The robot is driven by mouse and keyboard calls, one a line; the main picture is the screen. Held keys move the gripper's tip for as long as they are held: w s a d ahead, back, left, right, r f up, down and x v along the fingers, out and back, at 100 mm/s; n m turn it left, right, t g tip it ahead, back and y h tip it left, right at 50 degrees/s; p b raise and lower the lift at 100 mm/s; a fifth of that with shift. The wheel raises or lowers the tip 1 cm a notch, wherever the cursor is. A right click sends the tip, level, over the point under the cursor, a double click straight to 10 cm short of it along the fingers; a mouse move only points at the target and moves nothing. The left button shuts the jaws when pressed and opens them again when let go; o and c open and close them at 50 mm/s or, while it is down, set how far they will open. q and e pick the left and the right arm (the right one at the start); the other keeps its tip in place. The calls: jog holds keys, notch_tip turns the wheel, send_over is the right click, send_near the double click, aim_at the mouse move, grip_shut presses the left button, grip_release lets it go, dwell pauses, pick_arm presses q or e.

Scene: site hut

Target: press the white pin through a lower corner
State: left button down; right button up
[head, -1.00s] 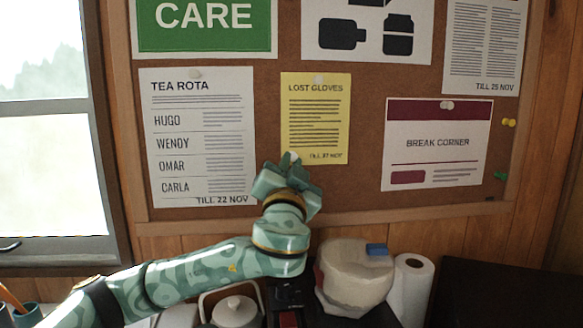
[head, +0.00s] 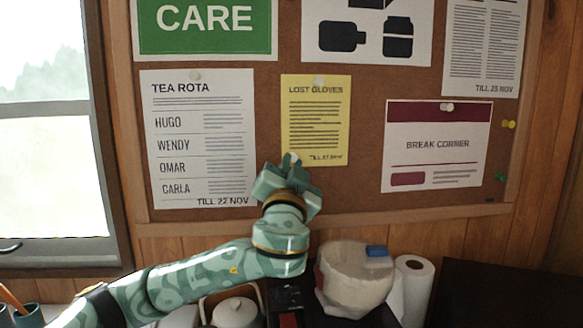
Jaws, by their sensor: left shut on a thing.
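My left gripper (head: 289,166) is at the lower left corner of the yellow "Lost Gloves" notice (head: 316,122). It is shut on a white pin (head: 294,159), of which only a small part shows between the fingertips. I cannot tell whether the pin's tip is in the paper. The notice hangs upright, with another white pin (head: 319,82) at its top middle. The gripper covers its lower left corner; its lower right corner is bare. My right gripper is not in view.
The Tea Rota sheet (head: 200,140) hangs left of the notice, the Break Corner sheet (head: 437,146) right. Yellow (head: 508,125) and green (head: 501,178) pins sit at the board's right edge. Below stand a white teapot (head: 235,313), a pale bulky object (head: 350,280) and a paper roll (head: 411,290).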

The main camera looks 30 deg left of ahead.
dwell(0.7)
pick_arm(q)
jog(key=c, duration=1.4)
grip_release()
jog(key=shift+a, duration=0.1)
jog(key=shift+o, duration=0.2)
jog(key=p+v, duration=0.1)
jog(key=v, duration=1.5)
jog(key=shift+s+f, duration=0.1)
jog(key=shift+f, duration=0.05)
